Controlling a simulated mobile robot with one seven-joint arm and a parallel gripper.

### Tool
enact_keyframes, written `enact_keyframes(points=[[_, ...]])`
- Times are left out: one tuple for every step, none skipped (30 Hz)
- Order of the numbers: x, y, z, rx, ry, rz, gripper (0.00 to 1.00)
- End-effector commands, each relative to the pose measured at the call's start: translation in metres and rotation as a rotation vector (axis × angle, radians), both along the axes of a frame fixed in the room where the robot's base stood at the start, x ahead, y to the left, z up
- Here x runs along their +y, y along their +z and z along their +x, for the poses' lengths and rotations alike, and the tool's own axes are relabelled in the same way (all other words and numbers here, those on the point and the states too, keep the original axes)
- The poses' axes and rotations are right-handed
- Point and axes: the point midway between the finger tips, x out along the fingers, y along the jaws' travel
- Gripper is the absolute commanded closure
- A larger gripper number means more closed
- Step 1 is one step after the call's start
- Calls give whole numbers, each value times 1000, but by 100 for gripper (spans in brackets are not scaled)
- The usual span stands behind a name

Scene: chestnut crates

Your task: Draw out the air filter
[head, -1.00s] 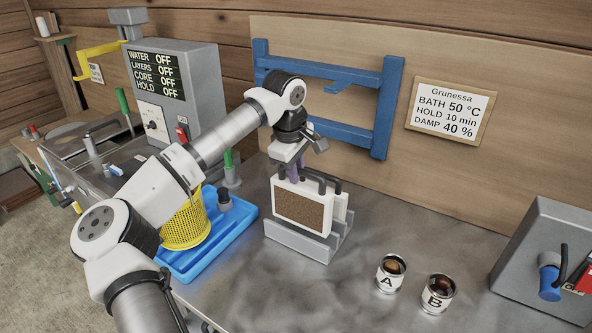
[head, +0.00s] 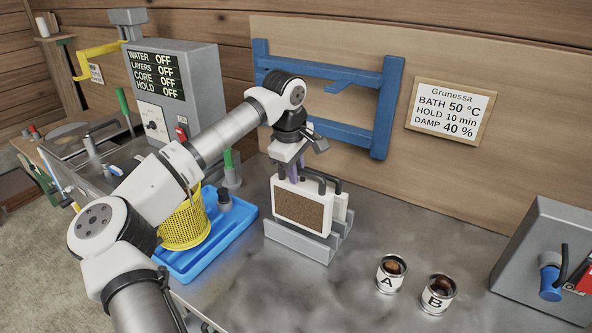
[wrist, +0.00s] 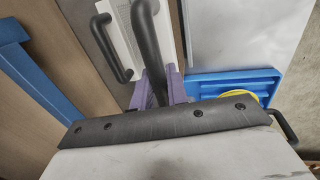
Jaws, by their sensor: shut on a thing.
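The air filter (head: 301,207), a white-framed panel with a brown mesh face and a black handle on top, stands upright in the grey slotted rack (head: 297,243) on the bench. A second white panel (head: 341,205) with a black handle stands close behind it in the same rack. My gripper (head: 297,172) is above the front panel, its purple fingers shut on the handle. In the wrist view, the fingers (wrist: 160,92) close around a black handle (wrist: 150,45), with another handle (wrist: 110,48) beside it. The panels' lower edges are hidden in the rack.
A blue tray (head: 232,222) with a yellow mesh basket (head: 185,222) sits left of the rack. Cans A (head: 391,274) and B (head: 438,293) stand to the right. A blue wall frame (head: 388,105) is behind. Bench between rack and cans is clear.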

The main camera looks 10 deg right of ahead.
Motion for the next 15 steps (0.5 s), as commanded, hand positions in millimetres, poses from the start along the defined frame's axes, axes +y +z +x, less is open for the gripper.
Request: enact_keyframes(points=[[0, 0, 0, -1, 0, -1, 100], [0, 0, 0, 0, 0, -1, 100], [0, 0, 0, 0, 0, -1, 100], [0, 0, 0, 0, 0, -1, 100], [0, 0, 0, 0, 0, -1, 100], [0, 0, 0, 0, 0, -1, 100], [0, -1, 0, 0, 0, -1, 100], [0, -1, 0, 0, 0, -1, 100], [0, -2, 0, 0, 0, -1, 100], [0, -3, 0, 0, 0, -1, 100], [0, -4, 0, 0, 0, -1, 100], [0, -5, 0, 0, 0, -1, 100], [0, -6, 0, 0, 0, -1, 100], [0, -6, 0, 0, 0, -1, 100], [0, -7, 0, 0, 0, -1, 100]])
